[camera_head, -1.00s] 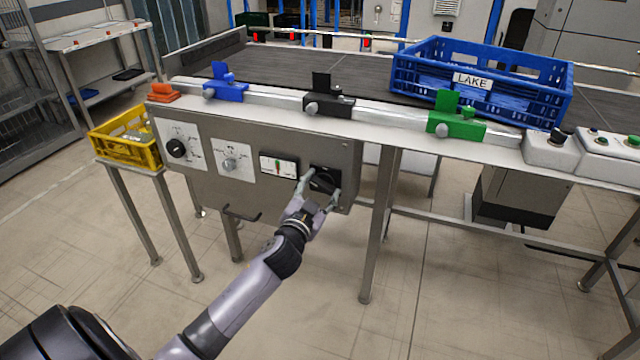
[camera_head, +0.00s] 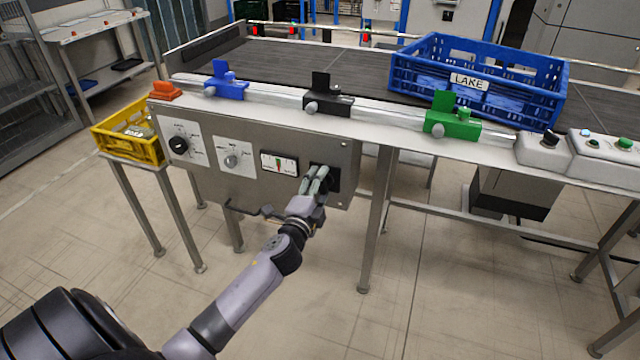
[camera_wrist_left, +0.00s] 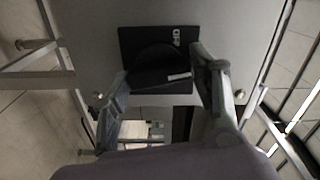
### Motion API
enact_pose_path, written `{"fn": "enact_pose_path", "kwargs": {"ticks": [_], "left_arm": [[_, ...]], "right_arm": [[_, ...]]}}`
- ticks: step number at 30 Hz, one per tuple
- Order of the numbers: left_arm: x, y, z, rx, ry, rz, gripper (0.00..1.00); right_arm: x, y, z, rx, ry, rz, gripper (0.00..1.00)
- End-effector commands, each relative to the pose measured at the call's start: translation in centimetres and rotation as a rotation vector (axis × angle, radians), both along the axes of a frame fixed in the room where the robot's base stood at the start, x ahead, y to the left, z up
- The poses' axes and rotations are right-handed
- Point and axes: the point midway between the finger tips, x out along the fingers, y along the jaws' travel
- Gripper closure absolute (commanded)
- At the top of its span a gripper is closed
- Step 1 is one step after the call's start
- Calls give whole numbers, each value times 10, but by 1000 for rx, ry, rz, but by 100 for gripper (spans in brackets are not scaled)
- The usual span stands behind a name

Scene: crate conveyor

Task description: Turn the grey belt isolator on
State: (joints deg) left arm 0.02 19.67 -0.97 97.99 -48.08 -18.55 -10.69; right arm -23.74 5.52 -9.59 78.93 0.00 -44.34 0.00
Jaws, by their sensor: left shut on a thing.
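The isolator is a black square plate (camera_head: 333,180) with a black round knob, at the right end of the grey panel (camera_head: 215,189) under the conveyor. In the left wrist view, the plate (camera_wrist_left: 133,38) carries small white lettering, and the knob (camera_wrist_left: 155,62) has a white mark near its lower right edge. My left gripper (camera_head: 317,180) is shut on the knob, one finger on each side, and hides part of it in the head view. The fingers also show in the left wrist view (camera_wrist_left: 160,68). My right gripper is not in view.
Left of the isolator are a gauge (camera_head: 279,164), a grey knob (camera_head: 231,160) and a black knob (camera_head: 178,145). A hook (camera_head: 241,209) juts below the panel. A blue crate (camera_head: 400,75) labelled LAKE sits on the belt. A yellow crate (camera_head: 131,151) stands at left.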

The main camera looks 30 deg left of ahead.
Motion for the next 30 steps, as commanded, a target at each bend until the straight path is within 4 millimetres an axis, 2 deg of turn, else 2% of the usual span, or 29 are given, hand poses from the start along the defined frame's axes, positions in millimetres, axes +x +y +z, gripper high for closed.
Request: {"fn": "enact_pose_path", "kwargs": {"ticks": [12,29,30], "left_arm": [[0,0,-1,186,45,-1,73],[0,-1,-1,213,52,-2,73],[0,-1,-1,213,52,-2,43]], "right_arm": [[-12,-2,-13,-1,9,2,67],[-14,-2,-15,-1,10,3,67],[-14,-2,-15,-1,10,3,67]]}}
